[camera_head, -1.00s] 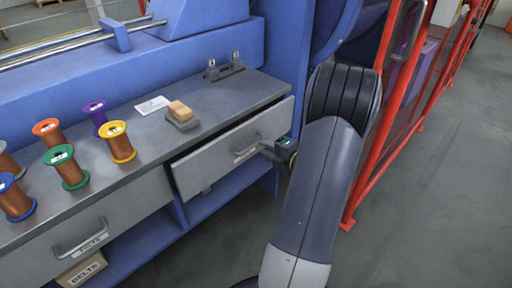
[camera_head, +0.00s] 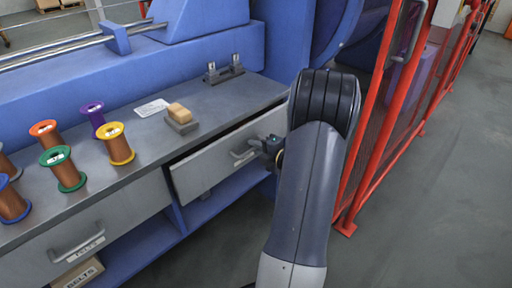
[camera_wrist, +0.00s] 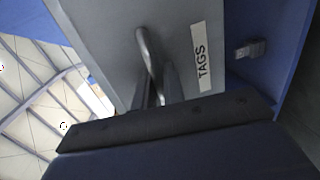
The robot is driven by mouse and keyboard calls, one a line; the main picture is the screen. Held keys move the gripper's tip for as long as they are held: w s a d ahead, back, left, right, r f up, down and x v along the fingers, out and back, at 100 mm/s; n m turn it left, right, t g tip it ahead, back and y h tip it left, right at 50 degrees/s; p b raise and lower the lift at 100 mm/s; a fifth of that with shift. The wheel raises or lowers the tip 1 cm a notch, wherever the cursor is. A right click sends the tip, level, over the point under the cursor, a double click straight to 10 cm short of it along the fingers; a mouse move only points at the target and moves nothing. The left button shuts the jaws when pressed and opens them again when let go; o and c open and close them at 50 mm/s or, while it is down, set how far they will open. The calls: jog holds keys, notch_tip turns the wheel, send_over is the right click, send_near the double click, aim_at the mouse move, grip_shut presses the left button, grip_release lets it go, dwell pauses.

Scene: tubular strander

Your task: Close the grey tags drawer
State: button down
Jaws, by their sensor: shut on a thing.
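The grey tags drawer (camera_head: 215,171) is below the right part of the bench top and stands partly open, with a dark gap above its front. Its front also shows in the wrist view (camera_wrist: 100,30), with a white label reading TAGS (camera_wrist: 201,55). Its bar handle (camera_head: 241,156) also shows in the wrist view (camera_wrist: 145,45). My gripper (camera_head: 261,149) is at the right end of the handle, shut on it. In the wrist view, its fingers (camera_wrist: 161,88) meet around the handle's near end. My arm hides the drawer's right end in the head view.
The grey bench top (camera_head: 215,105) holds several copper spools, a white card (camera_head: 152,107) and a tan block on a grey base (camera_head: 180,116). A belts drawer (camera_head: 95,225) is at the left. A red guard fence (camera_head: 385,140) stands right of my arm, with open floor beyond.

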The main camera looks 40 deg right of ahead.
dwell(0.4)
jog(key=shift+w+a+r+p, duration=0.15)
jog(key=shift+w+p, duration=0.65)
jog(key=shift+w, duration=1.15)
jog(key=c, duration=1.6)
grip_release()
jog(key=shift+c, duration=0.2)
